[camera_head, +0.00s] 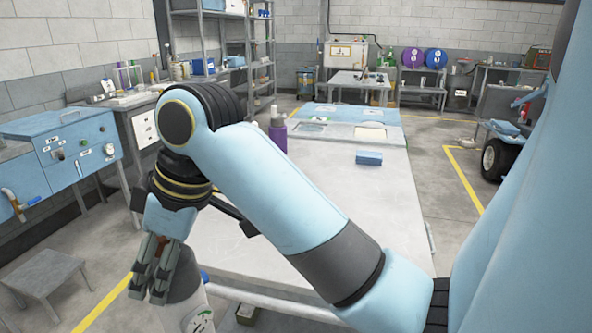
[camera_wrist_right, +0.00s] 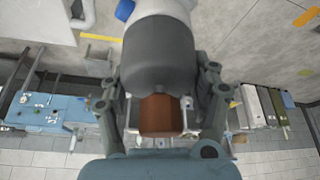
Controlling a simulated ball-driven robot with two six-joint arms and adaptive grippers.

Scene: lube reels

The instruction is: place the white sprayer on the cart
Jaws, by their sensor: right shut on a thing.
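My right gripper (camera_head: 148,288) hangs at the lower left of the head view, beside the near left edge of the worktable. It is shut on the brown neck of a bottle, seen in the wrist view (camera_wrist_right: 160,115). The bottle, which looks like the white sprayer (camera_head: 196,318), has a grey shoulder (camera_wrist_right: 160,50) and a white, labelled body. Part of it is cut off by the frame. A wheeled cart (camera_head: 500,160) with a black tyre stands at the right edge, partly hidden by my arm. My left gripper is not in view.
The worktable (camera_head: 370,215) has a wide bare top. A purple bottle (camera_head: 278,136) and a blue box (camera_head: 369,158) stand on it. A grey stool (camera_head: 45,275) is at the lower left. Blue cabinets (camera_head: 75,145) line the left wall.

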